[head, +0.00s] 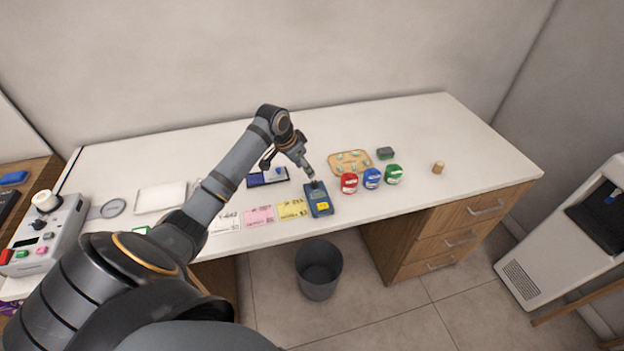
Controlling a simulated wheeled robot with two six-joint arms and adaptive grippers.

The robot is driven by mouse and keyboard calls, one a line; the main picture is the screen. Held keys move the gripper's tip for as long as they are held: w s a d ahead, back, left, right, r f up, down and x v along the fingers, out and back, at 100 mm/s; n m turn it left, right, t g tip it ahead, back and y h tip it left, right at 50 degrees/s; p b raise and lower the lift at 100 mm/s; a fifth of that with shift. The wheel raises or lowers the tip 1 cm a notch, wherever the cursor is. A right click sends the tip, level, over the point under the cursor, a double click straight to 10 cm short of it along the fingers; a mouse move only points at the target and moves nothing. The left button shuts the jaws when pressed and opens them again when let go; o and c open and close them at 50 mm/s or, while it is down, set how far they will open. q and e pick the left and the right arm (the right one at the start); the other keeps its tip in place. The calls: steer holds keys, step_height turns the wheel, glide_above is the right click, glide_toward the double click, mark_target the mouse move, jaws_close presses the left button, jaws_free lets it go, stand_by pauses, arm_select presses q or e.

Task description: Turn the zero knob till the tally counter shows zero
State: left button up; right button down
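A small blue device with a yellow patch on its front, which looks like the tally counter (319,202), lies near the front edge of the white counter. The arm from the left reaches over the counter to it. My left gripper (311,175) points down at the far end of the blue device, at or just above it. The fingers are too small to tell whether they are open or shut, or touching. The zero knob cannot be made out; the gripper may cover it. The count is too small to read. My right gripper is not in view.
Pink (259,216) and yellow (293,209) cards lie left of the blue device. Red (349,183), blue (372,179) and green (393,174) containers stand to its right, before a tan tray (335,167). A grey bin (319,270) stands below. The counter's right end is mostly clear.

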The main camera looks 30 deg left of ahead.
mark_target(314, 182)
arm_select(q)
steer(key=p+x, duration=0.1)
steer(key=x, duration=0.7)
steer(key=shift+w+f, duration=0.1)
steer(key=shift+f, duration=0.25)
jaws_close()
